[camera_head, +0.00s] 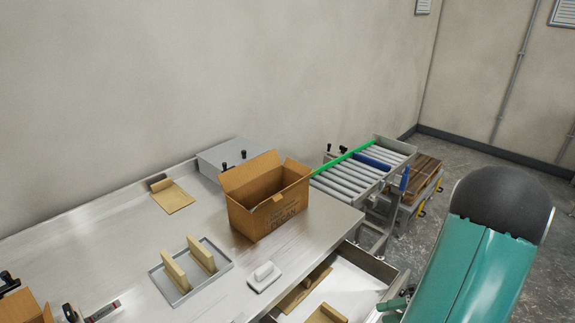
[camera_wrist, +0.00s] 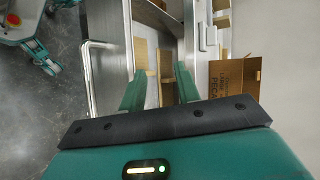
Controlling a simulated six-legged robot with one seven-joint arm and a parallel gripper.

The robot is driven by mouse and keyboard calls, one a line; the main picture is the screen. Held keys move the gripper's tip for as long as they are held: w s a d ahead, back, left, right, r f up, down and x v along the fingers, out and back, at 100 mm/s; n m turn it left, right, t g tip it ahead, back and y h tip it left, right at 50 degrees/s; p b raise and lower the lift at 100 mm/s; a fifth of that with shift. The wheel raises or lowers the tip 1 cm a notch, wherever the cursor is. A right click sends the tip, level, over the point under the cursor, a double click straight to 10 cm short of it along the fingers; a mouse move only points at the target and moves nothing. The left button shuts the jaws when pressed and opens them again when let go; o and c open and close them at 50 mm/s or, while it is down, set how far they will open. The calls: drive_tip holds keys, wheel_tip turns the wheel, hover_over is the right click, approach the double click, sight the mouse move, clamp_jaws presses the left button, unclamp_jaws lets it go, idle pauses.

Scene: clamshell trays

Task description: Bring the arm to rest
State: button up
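My gripper (camera_wrist: 160,70) shows two teal fingers spread apart in the wrist view, with nothing visible between them. It is over the open drawer (camera_wrist: 169,92), whose tan pieces lie beyond the fingers. In the head view my teal arm fills the lower right, and a small part of my gripper (camera_head: 396,302) shows by the right side of the drawer (camera_head: 385,273). Whether the gripper touches the drawer is unclear.
An open cardboard box (camera_head: 255,220) stands on the steel table (camera_head: 115,240). A grey tray (camera_head: 170,289) with two upright tan pieces and a white device (camera_head: 264,277) are nearer. A roller conveyor (camera_head: 345,180) stands beyond the box. Floor is clear at the far right.

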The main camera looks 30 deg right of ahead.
drive_tip(key=w+a+r+n+h, duration=0.1)
drive_tip(key=a+r+n+h, duration=0.2)
drive_tip(key=a+r, duration=0.4)
drive_tip(key=w+a+r+n+g+h, duration=0.1)
drive_tip(key=w+a+r+n+h, duration=0.1)
drive_tip(key=a+r, duration=0.5)
drive_tip(key=w+a+r+n+h, duration=0.2)
drive_tip(key=a+r+h, duration=0.3)
drive_tip(key=a, duration=0.8)
wheel_tip(320, 180, up, 3)
drive_tip(key=shift+w+a+n+g, duration=0.15)
drive_tip(key=shift+a+n+g, duration=0.25)
drive_tip(key=shift+n, duration=0.5)
drive_tip(key=shift+d, duration=0.1)
